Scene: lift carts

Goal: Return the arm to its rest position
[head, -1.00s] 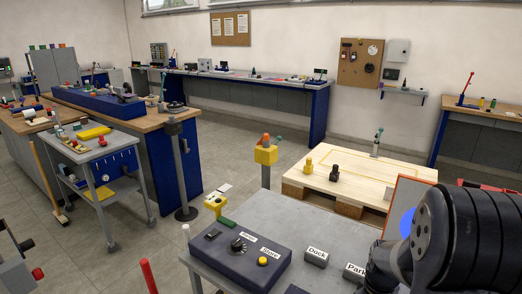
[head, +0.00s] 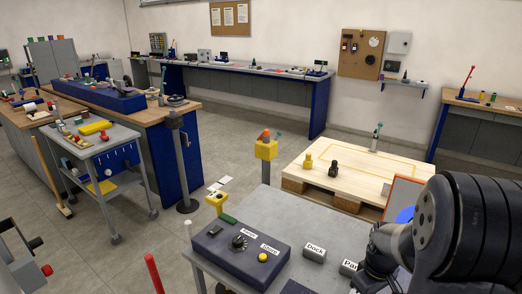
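My arm shows at the lower right of the head view as large dark ribbed links with a grey joint, reaching over the right end of a grey metal table (head: 290,218). My gripper's fingertips cannot be made out; the dark parts at the bottom right edge are cut off by the frame. I cannot tell whether anything is held. On the table are a dark control box (head: 240,250) with a knob and a yellow button, a block labelled Dock (head: 314,253), and a second label block (head: 349,267) partly hidden by my arm.
A wooden pallet (head: 350,170) with yellow and black knobs stands behind the table. A grey cart (head: 100,145) and blue workbench are at left. A red bar (head: 154,273) rises at the front. Floor between is open.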

